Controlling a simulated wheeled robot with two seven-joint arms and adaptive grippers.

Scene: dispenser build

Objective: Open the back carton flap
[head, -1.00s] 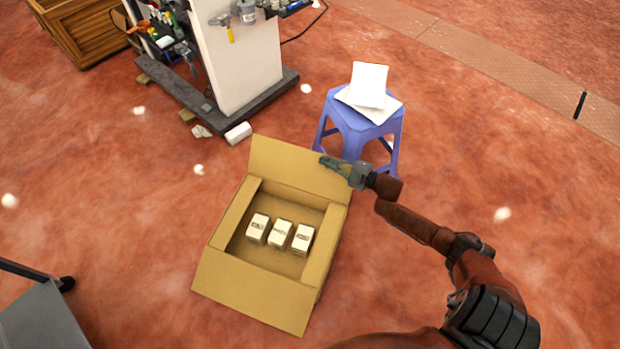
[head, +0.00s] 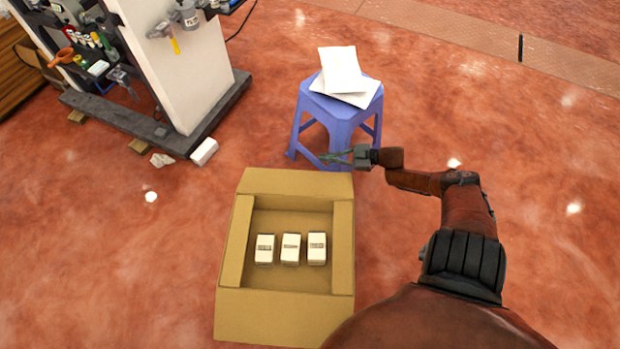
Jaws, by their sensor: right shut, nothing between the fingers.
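The open brown carton (head: 348,280) stands on the floor at the lower middle. Its back flap (head: 295,183) extends from the far rim; it looks short from here, and its exact tilt is hard to tell. The front flap (head: 284,316) is folded outward toward me. Narrow side flaps (head: 238,242) run along the left and right of the opening. Three small white boxes (head: 290,249) sit in a row inside. My right gripper (head: 325,157) is shut and empty, beyond the back flap near its right corner, seemingly apart from it. My left gripper is out of view.
A blue stool (head: 340,118) with white sheets (head: 342,72) stands just behind my right gripper. A white tool panel (head: 165,60) on a dark base is at the upper left, with a small white block (head: 204,151) beside it.

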